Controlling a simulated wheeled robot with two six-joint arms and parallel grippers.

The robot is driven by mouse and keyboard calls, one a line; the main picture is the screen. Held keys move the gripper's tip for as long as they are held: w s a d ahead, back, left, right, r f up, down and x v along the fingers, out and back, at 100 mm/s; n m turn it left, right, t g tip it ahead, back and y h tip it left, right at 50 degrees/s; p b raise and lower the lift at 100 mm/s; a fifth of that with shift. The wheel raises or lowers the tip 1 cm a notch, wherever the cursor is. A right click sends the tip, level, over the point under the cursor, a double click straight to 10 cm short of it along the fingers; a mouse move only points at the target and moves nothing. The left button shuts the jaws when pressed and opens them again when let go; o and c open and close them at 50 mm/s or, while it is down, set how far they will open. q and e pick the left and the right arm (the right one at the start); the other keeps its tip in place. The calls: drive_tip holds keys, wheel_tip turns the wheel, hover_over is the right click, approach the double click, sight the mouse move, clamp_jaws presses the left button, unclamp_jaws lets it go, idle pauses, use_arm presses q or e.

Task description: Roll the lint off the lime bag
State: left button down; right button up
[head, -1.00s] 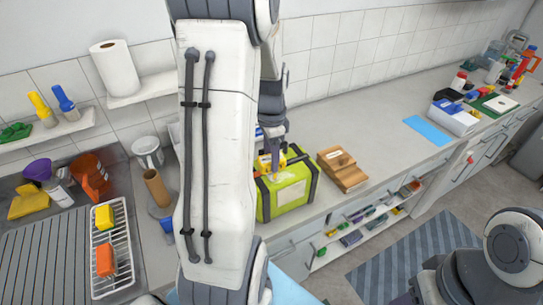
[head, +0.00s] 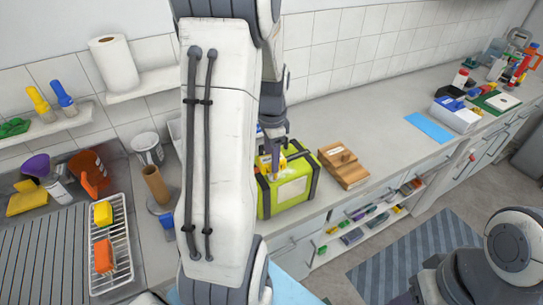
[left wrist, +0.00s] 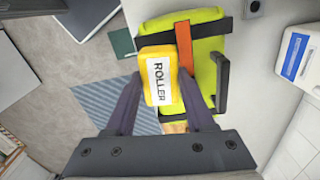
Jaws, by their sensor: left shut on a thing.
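The lime bag (head: 292,187), bright green with dark straps and a pale label, stands on the counter, partly behind my own arm. It shows in the left wrist view (left wrist: 205,75) with a black handle and an orange strip across it. My left gripper (head: 272,160) is over the bag's top. In the left wrist view the gripper (left wrist: 160,80) is shut on a yellow roller (left wrist: 157,68) marked "ROLLER", which overlaps the bag's left edge. I cannot tell whether the roller touches the bag. My right gripper is not in view.
Beyond the wooden box, the counter is clear up to a blue sheet (head: 428,129).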

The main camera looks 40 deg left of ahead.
use_arm(q)
drive_tip(key=shift+f, duration=0.3)
drive_tip(key=shift+w, duration=0.1)
